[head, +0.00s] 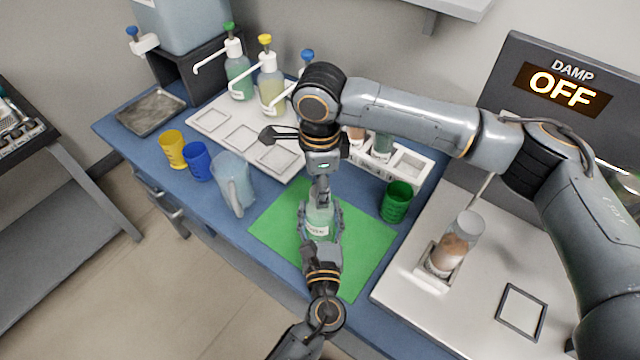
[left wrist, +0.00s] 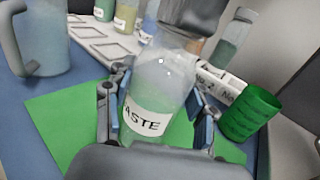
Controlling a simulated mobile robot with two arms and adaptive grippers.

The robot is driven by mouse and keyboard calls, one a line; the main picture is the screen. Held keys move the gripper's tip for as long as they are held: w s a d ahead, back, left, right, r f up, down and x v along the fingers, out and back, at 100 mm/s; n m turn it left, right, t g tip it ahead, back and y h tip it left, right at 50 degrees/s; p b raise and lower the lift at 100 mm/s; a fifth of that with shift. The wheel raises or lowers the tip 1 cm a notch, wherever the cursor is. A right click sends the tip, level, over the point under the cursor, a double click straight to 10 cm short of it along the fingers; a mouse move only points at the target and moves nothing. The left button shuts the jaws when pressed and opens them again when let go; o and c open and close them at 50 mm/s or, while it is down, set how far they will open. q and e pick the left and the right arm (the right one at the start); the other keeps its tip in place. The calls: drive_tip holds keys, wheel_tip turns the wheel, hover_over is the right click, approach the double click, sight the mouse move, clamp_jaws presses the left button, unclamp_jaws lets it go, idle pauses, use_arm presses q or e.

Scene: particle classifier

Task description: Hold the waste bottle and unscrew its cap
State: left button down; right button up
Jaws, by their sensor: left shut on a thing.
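The waste bottle (head: 319,215), translucent with a white label, stands over the green mat (head: 275,225). In the left wrist view the bottle (left wrist: 157,88) shows part of the word WASTE. My left gripper (head: 321,222) is shut on the bottle's body from the front, with one finger on each side in the left wrist view (left wrist: 156,110). My right gripper (head: 321,188) points down at the bottle's top from above. The cap is hidden by it, and I cannot tell whether its fingers are closed on the cap.
A clear pitcher (head: 231,180) with blue (head: 196,161) and yellow (head: 172,149) cups stands left of the mat. A green cup (head: 396,201) is close on the right. A white rack (head: 400,165) and pump bottles (head: 270,85) stand behind. A machine with a brown-filled cylinder (head: 455,243) is at right.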

clamp_jaws()
